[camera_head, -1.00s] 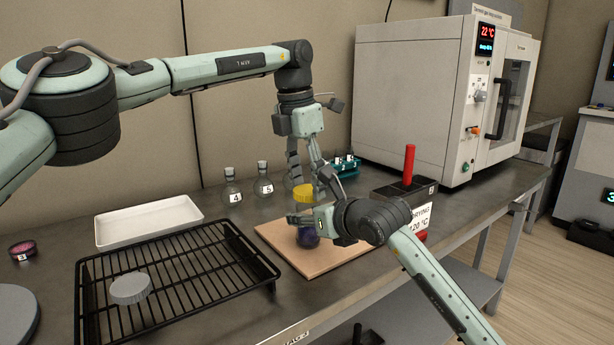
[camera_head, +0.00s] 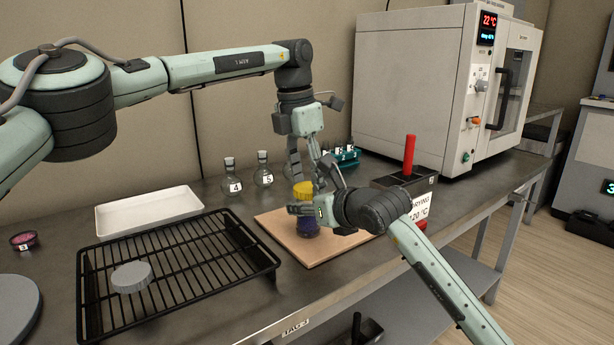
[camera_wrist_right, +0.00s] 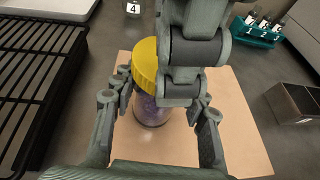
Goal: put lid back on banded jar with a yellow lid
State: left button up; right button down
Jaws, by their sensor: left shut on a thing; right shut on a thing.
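The yellow lid (camera_head: 303,190) is between the fingertips of my left gripper (camera_head: 307,176), which is shut on it from above. The jar (camera_head: 307,227), clear with purple contents, stands upright on a tan board (camera_head: 285,246) directly under the lid. My right gripper (camera_head: 312,209) is shut on the jar from the side and hides part of it. In the right wrist view, the lid (camera_wrist_right: 145,62) sits at the jar's top (camera_wrist_right: 150,112), with no clear gap. I cannot tell if it is seated. My left gripper hides part of the lid there.
A black wire rack (camera_head: 180,262) with a grey lid (camera_head: 131,277) and a white tray (camera_head: 148,211) are to the left. Flasks (camera_head: 232,187) and a teal vial rack (camera_head: 346,157) stand behind. A black box with a red handle (camera_head: 409,155) and an oven (camera_head: 410,85) are right.

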pick_arm(q)
jog(key=shift+f, duration=0.55)
jog(key=shift+f, duration=0.35)
jog(key=shift+c, duration=1.3)
jog(key=shift+s+f, duration=0.1)
jog(key=shift+s+r+t+y, duration=0.15)
jog(key=shift+r+t+y, duration=0.15)
jog(key=shift+t, duration=0.2)
jog(key=shift+r, duration=0.4)
jog(key=shift+f, duration=1.05)
jog(key=shift+o, duration=0.2)
jog(key=shift+d, duration=0.1)
